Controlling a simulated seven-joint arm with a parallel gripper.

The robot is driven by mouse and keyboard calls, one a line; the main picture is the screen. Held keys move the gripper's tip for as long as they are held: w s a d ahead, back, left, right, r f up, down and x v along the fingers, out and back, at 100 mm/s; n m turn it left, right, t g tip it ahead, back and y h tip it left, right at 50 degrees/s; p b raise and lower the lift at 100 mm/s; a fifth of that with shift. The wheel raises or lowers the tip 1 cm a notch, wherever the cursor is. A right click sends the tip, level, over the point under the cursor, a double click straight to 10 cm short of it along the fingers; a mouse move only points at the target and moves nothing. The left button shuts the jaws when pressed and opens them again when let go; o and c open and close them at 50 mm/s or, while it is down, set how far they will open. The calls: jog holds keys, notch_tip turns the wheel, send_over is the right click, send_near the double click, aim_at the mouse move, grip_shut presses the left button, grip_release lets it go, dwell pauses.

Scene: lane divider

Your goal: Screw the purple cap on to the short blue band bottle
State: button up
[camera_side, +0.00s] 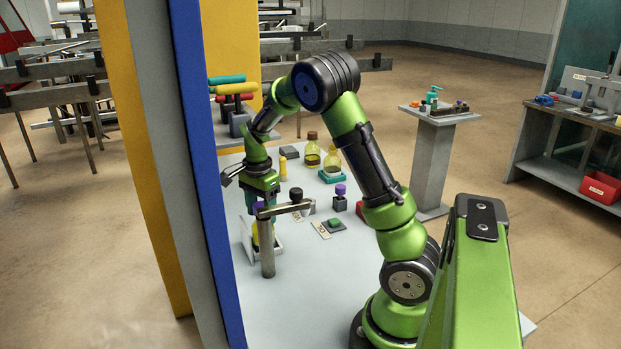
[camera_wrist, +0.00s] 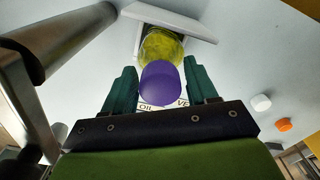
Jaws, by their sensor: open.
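A purple cap (camera_wrist: 161,84) lies between the two green fingers of my gripper (camera_wrist: 160,80) in the wrist view, with a visible gap to each finger. Beyond it is a bottle (camera_wrist: 163,46) with yellow-green contents. The cap overlaps the bottle, so I cannot tell if it is seated. No blue band shows on this bottle. In the side view my open gripper (camera_side: 262,204) points down over the same purple cap (camera_side: 258,206) and the yellow bottle (camera_side: 255,236), which a metal post partly hides. Another purple cap (camera_side: 340,189) tops a small dark piece further right.
A grey post with an arm (camera_side: 267,245) stands close beside my gripper. A white tray (camera_wrist: 195,27) borders the bottle. Two other bottles (camera_side: 312,155) (camera_side: 333,163) stand farther back. White (camera_wrist: 261,102) and orange (camera_wrist: 284,125) round pieces lie right. A tall blue-edged divider (camera_side: 197,150) stands left.

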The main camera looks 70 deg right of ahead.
jog(key=shift+n, duration=0.8)
jog(key=shift+n, duration=0.8)
jog(key=shift+n, duration=0.9)
